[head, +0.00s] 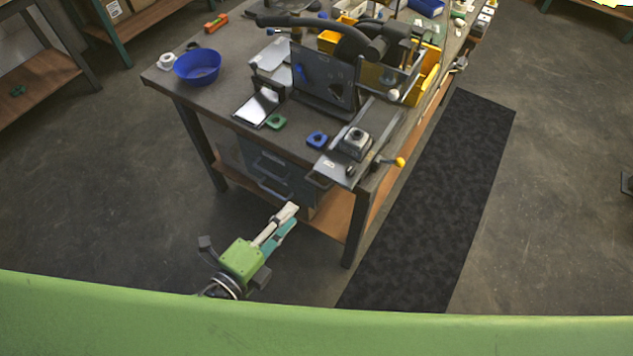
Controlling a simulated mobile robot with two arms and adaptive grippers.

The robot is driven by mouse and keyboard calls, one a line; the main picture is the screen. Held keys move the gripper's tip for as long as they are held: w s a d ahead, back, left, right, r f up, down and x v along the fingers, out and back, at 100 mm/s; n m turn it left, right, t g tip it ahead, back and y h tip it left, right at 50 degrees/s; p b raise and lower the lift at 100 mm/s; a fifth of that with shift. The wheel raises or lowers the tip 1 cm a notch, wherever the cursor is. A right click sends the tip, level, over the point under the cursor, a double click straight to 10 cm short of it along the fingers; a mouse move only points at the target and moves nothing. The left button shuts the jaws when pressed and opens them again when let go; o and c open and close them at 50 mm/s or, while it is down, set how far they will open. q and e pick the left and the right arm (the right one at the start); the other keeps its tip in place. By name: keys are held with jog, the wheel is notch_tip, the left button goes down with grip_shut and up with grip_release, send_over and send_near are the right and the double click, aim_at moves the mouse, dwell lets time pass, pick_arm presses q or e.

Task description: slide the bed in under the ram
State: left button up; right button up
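A press-like fixture stands at the bench's near corner. Its grey sliding plate, which looks like the bed (334,169), sits at the front end and carries a grey block (355,140). A lever with a yellow knob (400,162) sticks out at its right. A dark upright plate (325,82) stands behind the bed. I cannot clearly make out the ram. My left gripper (294,214) is below and left of the bed, in front of the bench drawers, apart from the fixture. Its pale and teal fingers lie close together; their gap is unclear. My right gripper is out of view.
The bench (215,102) holds a blue bowl (198,66), a silver tray (257,107), a green part (276,122), a blue part (317,139) and yellow bins (424,83). A dark mat (440,200) lies along its right side. Floor around is open.

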aim_at(317, 183)
pick_arm(q)
jog(key=p+x, duration=0.2)
jog(key=x, duration=1)
jog(key=shift+w+d+f, duration=0.2)
jog(key=shift+w, duration=0.2)
grip_shut()
